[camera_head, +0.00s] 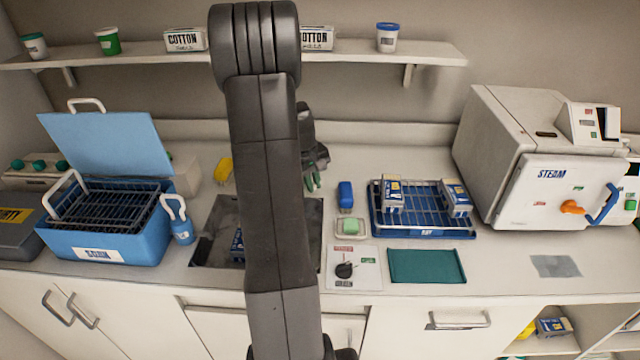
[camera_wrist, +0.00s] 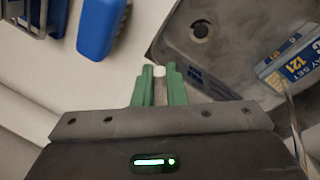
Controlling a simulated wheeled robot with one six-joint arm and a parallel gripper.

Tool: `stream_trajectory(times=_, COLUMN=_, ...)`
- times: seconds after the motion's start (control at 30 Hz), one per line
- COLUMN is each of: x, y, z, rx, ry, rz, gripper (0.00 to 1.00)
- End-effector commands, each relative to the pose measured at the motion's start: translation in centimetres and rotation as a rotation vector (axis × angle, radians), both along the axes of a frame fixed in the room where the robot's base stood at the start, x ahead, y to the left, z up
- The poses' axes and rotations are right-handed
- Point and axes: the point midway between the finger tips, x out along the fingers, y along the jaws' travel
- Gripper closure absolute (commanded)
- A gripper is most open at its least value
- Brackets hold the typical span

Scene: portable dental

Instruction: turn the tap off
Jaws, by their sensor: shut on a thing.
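My gripper (camera_head: 313,181) is to the right of my arm in the head view, over the back right part of the sink (camera_head: 309,254). In the wrist view its green fingers (camera_wrist: 159,88) are shut on a slim grey post with a white rounded tip, which looks like the tap lever (camera_wrist: 159,72). The sink (camera_wrist: 185,62) with its dark round drain lies beyond the fingers. Pale thin streaks at the right edge of the wrist view may be running water. My arm hides the tap body and much of the sink in the head view.
A blue rack tray (camera_head: 395,232), a green mat (camera_head: 427,265) and a steam sterilizer (camera_head: 500,170) are further right. A blue open bin (camera_head: 150,238) is left.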

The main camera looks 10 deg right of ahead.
Motion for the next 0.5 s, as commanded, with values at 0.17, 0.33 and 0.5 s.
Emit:
stream_trajectory(times=0.17, x=-0.5, y=2.0, z=-0.2, rx=0.000, ry=-0.002, rz=-0.161, gripper=1.00)
stream_trajectory(times=0.33, x=-0.7, y=3.7, z=-0.1, rx=0.000, ry=-0.001, rz=-0.312, gripper=1.00)
stream_trajectory(times=0.5, x=-0.8, y=5.1, z=0.0, rx=0.000, ry=0.000, rz=-0.439, gripper=1.00)
